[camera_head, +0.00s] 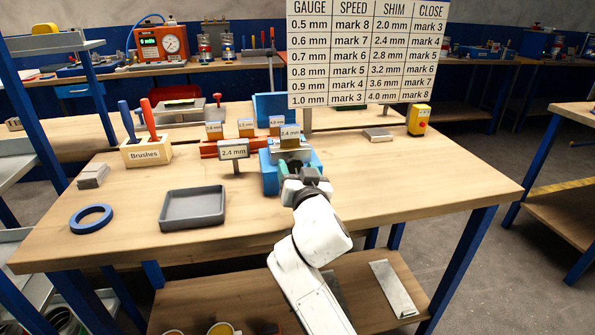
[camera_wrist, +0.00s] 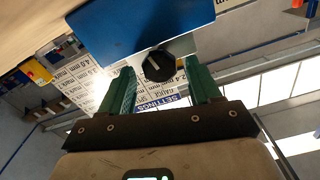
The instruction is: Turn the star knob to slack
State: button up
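A black knob (camera_wrist: 157,66) with a pale pointer mark sits on the edge of a blue block (camera_wrist: 135,24) in the wrist view. My gripper (camera_wrist: 161,76) is open. Its two green fingers stand to either side of the knob, with a visible gap on each side, so it is not gripped. In the head view, my gripper (camera_head: 291,173) is at the front of the blue fixture (camera_head: 269,176) on the bench, and it hides the knob there. A brown block labelled 2.4 mm (camera_head: 289,134) is on top of the fixture.
A settings board (camera_head: 367,52) stands behind the fixture. A 2.4 mm sign (camera_head: 233,150), a grey tray (camera_head: 193,207), a blue ring (camera_head: 91,219) and a brush holder (camera_head: 146,152) are to the left. A yellow box (camera_head: 418,119) stands at right; the bench's front right is clear.

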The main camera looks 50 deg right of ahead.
jog(key=c, duration=0.9)
